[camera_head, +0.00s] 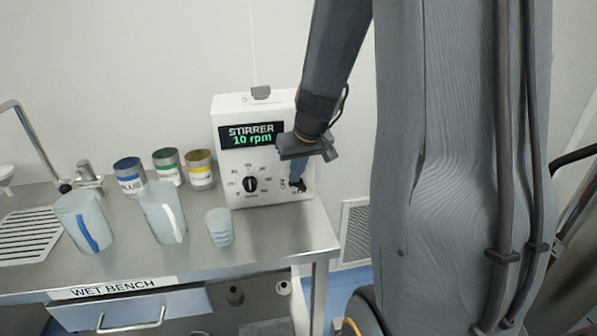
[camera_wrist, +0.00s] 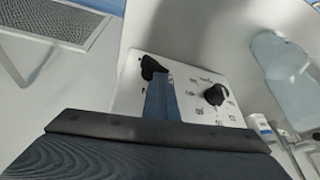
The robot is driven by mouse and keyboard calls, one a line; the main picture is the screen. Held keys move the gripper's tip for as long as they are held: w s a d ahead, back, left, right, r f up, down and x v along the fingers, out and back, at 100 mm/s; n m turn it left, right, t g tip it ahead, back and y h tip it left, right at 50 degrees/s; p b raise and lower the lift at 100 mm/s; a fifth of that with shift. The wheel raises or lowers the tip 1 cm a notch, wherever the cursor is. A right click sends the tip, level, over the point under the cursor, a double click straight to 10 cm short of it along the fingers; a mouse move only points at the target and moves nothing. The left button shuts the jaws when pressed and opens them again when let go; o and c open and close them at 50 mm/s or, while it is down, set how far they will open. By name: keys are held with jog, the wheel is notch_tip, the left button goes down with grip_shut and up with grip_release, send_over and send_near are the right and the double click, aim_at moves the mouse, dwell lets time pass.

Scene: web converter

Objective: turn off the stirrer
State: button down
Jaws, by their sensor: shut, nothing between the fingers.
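My gripper (camera_head: 297,183) points down at the lower right of the front panel, right of the dial. It is shut and empty. In the wrist view a dark piece (camera_wrist: 151,67) shows at the fingertips; I cannot tell if it is a switch or the tips, or whether they touch the panel.
Left of the stirrer stand several paint cans, such as a yellow-banded one (camera_head: 201,170), and translucent beakers, such as a small one (camera_head: 220,227). The steel bench (camera_head: 270,240) has a sink tap at left. Its right edge lies just beyond the stirrer.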

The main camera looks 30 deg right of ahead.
jog(key=shift+w+a+f+b, duration=0.2)
jog(key=shift+a+b, duration=0.25)
jog(key=shift+a, duration=0.1)
jog(key=shift+r, duration=0.2)
jog(key=shift+r+p, duration=0.65)
jog(key=shift+p, duration=0.1)
jog(key=shift+d+r+p, duration=0.2)
jog(key=shift+r+p, duration=0.15)
jog(key=shift+r, duration=0.2)
jog(key=s+a+r, duration=0.2)
jog(key=a+r, duration=0.4)
jog(key=r, duration=0.3)
jog(key=shift+a, duration=0.4)
